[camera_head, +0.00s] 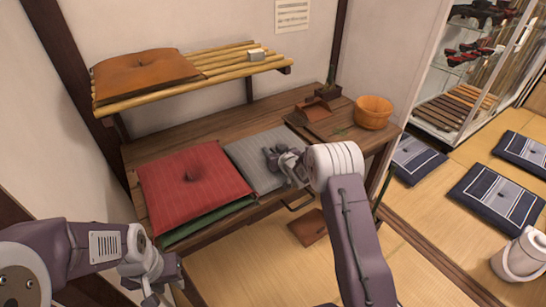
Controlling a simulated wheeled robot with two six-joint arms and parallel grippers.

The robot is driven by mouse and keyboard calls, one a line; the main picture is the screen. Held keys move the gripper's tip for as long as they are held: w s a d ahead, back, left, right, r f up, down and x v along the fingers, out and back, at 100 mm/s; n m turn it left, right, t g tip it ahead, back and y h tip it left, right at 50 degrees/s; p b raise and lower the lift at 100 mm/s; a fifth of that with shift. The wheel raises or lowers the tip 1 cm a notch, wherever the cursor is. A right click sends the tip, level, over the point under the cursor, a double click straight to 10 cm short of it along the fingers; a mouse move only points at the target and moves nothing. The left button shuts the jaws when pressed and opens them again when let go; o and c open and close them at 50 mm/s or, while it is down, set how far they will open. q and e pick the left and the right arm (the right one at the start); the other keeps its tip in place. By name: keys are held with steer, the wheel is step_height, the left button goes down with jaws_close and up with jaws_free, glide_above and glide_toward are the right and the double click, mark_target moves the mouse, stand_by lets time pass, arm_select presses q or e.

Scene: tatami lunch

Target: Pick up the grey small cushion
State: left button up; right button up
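The grey small cushion (246,156) lies flat on the wooden table, right of a red cushion (193,185). My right gripper (274,156) is over the grey cushion's right part, close to its surface. I cannot tell whether it touches the cushion, and its wrist hides the cushion's right edge. The gap between its fingers is too small to make out. My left gripper (153,298) is at the bottom left, in front of the table and away from the cushions. Its fingers are too unclear to judge.
A green cushion (207,224) lies under the red one. A bamboo shelf (215,66) above the table bears an orange cushion (146,75). A wooden tub (373,112) and a dustpan-like wooden thing (313,110) stand at the table's right. Blue cushions (497,195) lie on the floor.

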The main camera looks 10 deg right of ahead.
steer(key=shift+c, duration=0.4)
steer(key=shift+w, duration=0.1)
jaws_close()
stand_by(1.0)
